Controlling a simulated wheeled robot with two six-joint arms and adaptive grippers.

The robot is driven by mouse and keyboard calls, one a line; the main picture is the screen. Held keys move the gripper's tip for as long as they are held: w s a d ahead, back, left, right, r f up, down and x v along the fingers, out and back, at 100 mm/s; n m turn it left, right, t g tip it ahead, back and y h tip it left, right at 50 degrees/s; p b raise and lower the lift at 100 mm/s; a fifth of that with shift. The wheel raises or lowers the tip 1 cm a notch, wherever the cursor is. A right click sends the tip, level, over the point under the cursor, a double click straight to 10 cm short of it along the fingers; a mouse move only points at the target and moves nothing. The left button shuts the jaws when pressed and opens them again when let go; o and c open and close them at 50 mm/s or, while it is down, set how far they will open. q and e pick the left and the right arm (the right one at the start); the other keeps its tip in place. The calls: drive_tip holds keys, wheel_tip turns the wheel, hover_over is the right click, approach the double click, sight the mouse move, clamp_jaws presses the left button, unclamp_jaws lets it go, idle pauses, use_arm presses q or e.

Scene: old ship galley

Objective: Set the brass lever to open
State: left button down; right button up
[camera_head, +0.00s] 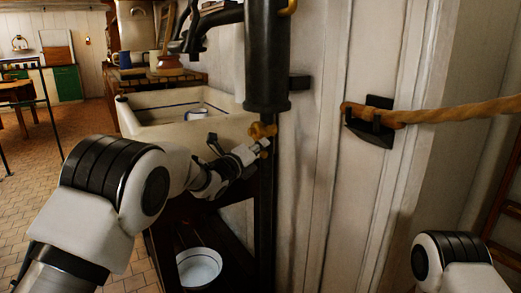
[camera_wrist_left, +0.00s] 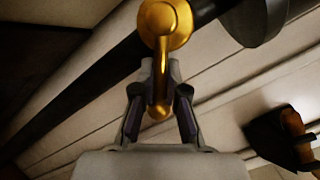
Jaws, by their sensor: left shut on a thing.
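The brass lever (camera_head: 262,130) sits on the dark vertical pipe, just below the thick black cylinder. In the left wrist view the lever (camera_wrist_left: 162,50) has a round golden hub at the top and a narrow handle running down between my fingers. My left gripper (camera_head: 251,152) reaches it from the left. In the left wrist view the gripper (camera_wrist_left: 160,85) is shut on the handle, with a finger on each side. The fingers hide part of the handle. My right arm shows at the lower right, but its gripper is out of view.
A black pump body (camera_head: 267,55) rises above the lever. A pale sink (camera_head: 180,128) with a blue-white mug (camera_head: 196,114) stands behind my left arm. A white enamel basin (camera_head: 199,267) is below. A rope (camera_head: 450,112) hangs from a black wall bracket (camera_head: 371,125) at right.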

use_arm(q)
drive_tip(key=c, duration=1.2)
unclamp_jaws()
drive_tip(key=shift+a, duration=0.1)
drive_tip(key=v, duration=1.2)
drive_tip(key=shift+f, duration=0.1)
drive_tip(key=shift+c, duration=0.2)
